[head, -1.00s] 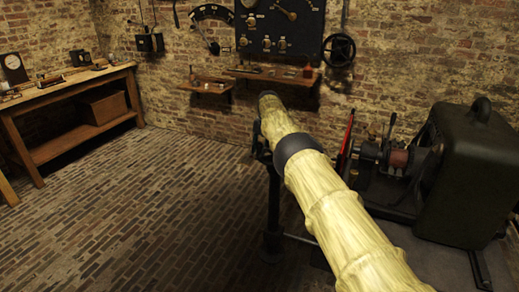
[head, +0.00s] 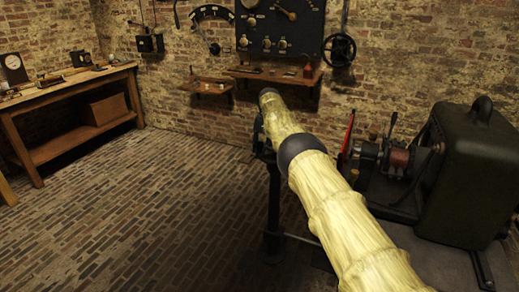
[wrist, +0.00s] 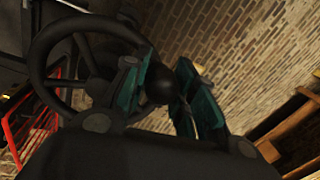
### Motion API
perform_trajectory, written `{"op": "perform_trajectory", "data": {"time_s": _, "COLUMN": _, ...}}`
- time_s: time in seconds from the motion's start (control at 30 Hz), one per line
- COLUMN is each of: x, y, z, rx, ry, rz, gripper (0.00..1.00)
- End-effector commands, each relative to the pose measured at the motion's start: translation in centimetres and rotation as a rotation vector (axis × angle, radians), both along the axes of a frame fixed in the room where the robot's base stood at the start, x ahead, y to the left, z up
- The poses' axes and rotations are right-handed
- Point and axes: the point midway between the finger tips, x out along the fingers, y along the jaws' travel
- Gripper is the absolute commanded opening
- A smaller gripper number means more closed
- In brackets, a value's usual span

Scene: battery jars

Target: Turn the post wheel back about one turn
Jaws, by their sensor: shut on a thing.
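The post wheel is a black spoked handwheel (wrist: 37,68) at the upper left of the wrist view. A dark round knob (wrist: 158,85) shows beside its rim. My gripper (wrist: 162,82) has its two teal-padded fingers on either side of this knob and is shut on it. The exact contact is dark and partly hidden. In the head view, the wheel's dark post (head: 272,205) stands on the brick floor. My pale arm covers most of the wheel and hides the gripper there.
A dark green machine (head: 465,180) with a shaft and coil stands close on the right. A red rail (wrist: 22,130) shows beyond the wheel. A wooden bench (head: 70,88) is at the left wall. A panel and another wheel (head: 339,50) hang at the back. The left floor is clear.

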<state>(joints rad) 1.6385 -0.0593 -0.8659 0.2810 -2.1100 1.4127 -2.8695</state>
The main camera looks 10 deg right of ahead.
Motion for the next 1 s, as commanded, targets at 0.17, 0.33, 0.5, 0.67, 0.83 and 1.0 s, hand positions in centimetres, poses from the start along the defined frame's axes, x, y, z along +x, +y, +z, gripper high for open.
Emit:
{"op": "perform_trajectory", "data": {"time_s": 0.17, "x": 0.1, "y": -1.1, "z": 0.1, "rx": -0.007, "ry": -0.006, "rz": 0.002, "gripper": 0.0}}
{"op": "perform_trajectory", "data": {"time_s": 0.33, "x": 0.1, "y": -1.7, "z": 0.3, "rx": -0.009, "ry": -0.009, "rz": 0.007, "gripper": 0.0}}
{"op": "perform_trajectory", "data": {"time_s": 0.5, "x": 0.0, "y": -2.2, "z": 0.6, "rx": -0.012, "ry": -0.01, "rz": 0.011, "gripper": 0.0}}
{"op": "perform_trajectory", "data": {"time_s": 0.67, "x": 0.0, "y": -2.3, "z": 0.8, "rx": -0.013, "ry": -0.009, "rz": 0.01, "gripper": 0.0}}
{"op": "perform_trajectory", "data": {"time_s": 0.83, "x": 0.0, "y": -2.4, "z": 0.8, "rx": -0.014, "ry": -0.009, "rz": 0.009, "gripper": 0.0}}
{"op": "perform_trajectory", "data": {"time_s": 1.0, "x": 0.0, "y": -2.5, "z": 0.9, "rx": -0.015, "ry": -0.01, "rz": 0.008, "gripper": 0.0}}
